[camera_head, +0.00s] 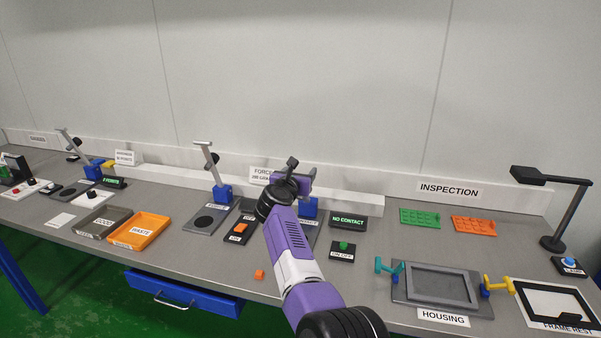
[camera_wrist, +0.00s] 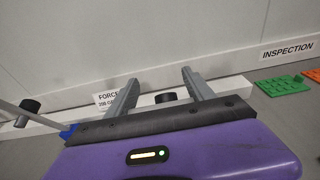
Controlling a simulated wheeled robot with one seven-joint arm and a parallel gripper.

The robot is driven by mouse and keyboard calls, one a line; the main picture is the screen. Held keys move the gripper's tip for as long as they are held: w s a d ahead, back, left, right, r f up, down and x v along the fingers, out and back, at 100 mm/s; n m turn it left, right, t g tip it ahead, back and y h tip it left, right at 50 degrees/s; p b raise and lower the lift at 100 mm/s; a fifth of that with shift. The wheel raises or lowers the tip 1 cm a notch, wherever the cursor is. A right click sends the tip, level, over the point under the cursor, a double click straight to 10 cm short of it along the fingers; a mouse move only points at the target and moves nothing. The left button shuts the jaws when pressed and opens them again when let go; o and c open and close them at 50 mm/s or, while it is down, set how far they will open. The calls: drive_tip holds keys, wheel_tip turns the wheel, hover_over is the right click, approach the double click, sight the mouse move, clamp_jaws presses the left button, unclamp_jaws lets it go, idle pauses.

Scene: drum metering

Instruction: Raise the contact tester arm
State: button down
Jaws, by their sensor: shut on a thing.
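The contact tester has a blue base (camera_head: 308,208), mostly hidden behind my arm in the head view. Beside it a display (camera_head: 348,220) reads NO CONTACT in green. My gripper (camera_head: 293,175) is above this base, in front of the back wall. In the wrist view my two grey fingers (camera_wrist: 160,84) stand apart, with a black knob (camera_wrist: 167,97) between them. The gripper is shut on this knob of the tester arm. The rest of the tester arm is hidden by my gripper, so its angle cannot be told.
Another tester with a raised arm (camera_head: 209,160) stands close on the left. A grey housing frame (camera_head: 437,285) lies at the front right.

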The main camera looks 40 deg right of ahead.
drive_tip(key=shift+s+f, duration=0.15)
drive_tip(key=shift+f, duration=0.5)
drive_tip(key=shift+c, duration=1.8)
unclamp_jaws()
drive_tip(key=shift+d, duration=0.15)
drive_tip(key=shift+r, duration=0.25)
drive_tip(key=shift+a+r, duration=0.15)
drive_tip(key=shift+a, duration=0.25)
drive_tip(key=f+v, duration=0.1)
drive_tip(key=v, duration=0.6)
drive_tip(key=shift+r+p, duration=0.35)
drive_tip(key=shift+p, duration=0.05)
